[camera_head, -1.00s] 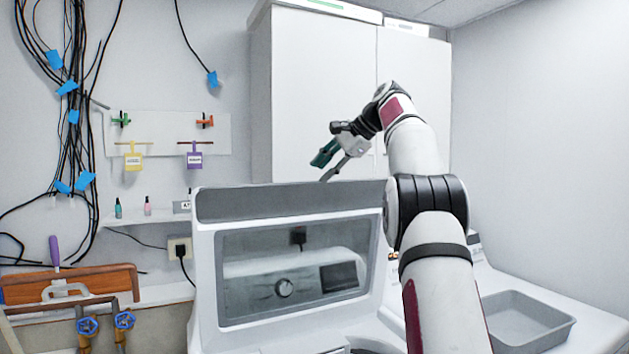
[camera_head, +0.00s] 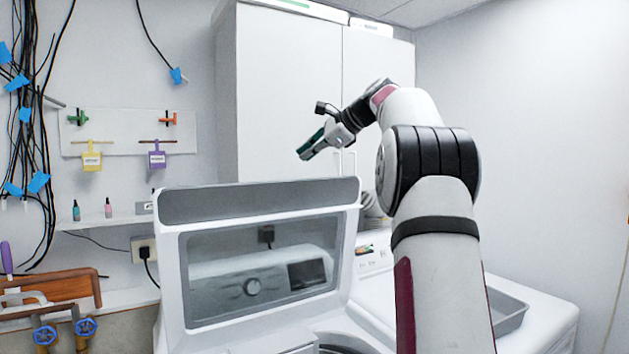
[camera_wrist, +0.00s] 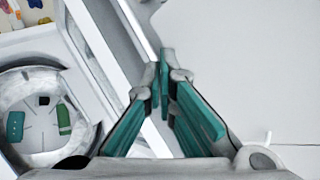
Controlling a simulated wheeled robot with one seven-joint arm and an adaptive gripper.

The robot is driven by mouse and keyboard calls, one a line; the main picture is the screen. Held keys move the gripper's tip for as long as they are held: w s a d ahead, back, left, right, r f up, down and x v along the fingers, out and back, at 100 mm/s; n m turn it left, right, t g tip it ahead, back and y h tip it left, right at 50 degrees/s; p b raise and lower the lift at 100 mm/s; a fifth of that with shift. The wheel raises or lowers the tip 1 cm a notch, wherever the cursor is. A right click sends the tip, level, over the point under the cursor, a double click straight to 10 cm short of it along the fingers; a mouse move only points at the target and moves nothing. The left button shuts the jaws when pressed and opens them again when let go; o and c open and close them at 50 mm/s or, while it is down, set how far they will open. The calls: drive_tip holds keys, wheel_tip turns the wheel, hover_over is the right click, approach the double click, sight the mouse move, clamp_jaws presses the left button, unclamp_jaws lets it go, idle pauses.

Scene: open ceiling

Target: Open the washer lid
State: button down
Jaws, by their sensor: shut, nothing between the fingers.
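The washer lid (camera_head: 258,201) stands raised and tilted up above the washer body (camera_head: 318,337) in the head view. Its window shows a dial and panel behind or reflected in it. My gripper (camera_head: 302,155) is shut and empty, above the lid's top edge and in front of the white cabinet. In the wrist view my gripper (camera_wrist: 164,62) has its green-padded fingertips together with nothing between them. The round washer drum (camera_wrist: 40,112) lies open at the left of that view, with several small coloured items inside.
A white cabinet (camera_head: 290,80) stands behind the lid. A grey tray (camera_head: 508,314) sits on the white surface at the right, partly hidden by my arm. A shelf (camera_head: 105,221) with small bottles and pipes with blue valves (camera_head: 85,328) are at the left.

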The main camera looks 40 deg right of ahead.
drive_tip(key=s+d+f+m+t+h+p, duration=0.15)
drive_tip(key=s+f+m+h, duration=0.35)
drive_tip(key=s+m, duration=0.75)
drive_tip(key=m+p, duration=0.1)
drive_tip(key=p, duration=0.1)
approach(307, 180)
drive_tip(key=w+f, duration=0.2)
drive_tip(key=w+d+f, duration=0.1)
drive_tip(key=w+f, duration=0.1)
drive_tip(key=shift+f, duration=0.1)
drive_tip(key=shift+w+d, duration=0.2)
drive_tip(key=shift+w, duration=0.45)
drive_tip(key=shift+w+d+b, duration=0.2)
drive_tip(key=shift+w+b, duration=0.2)
drive_tip(key=shift+w, duration=0.7)
drive_tip(key=shift+w+r+m, duration=0.1)
drive_tip(key=shift+r+m, duration=0.15)
drive_tip(key=shift+r, duration=0.2)
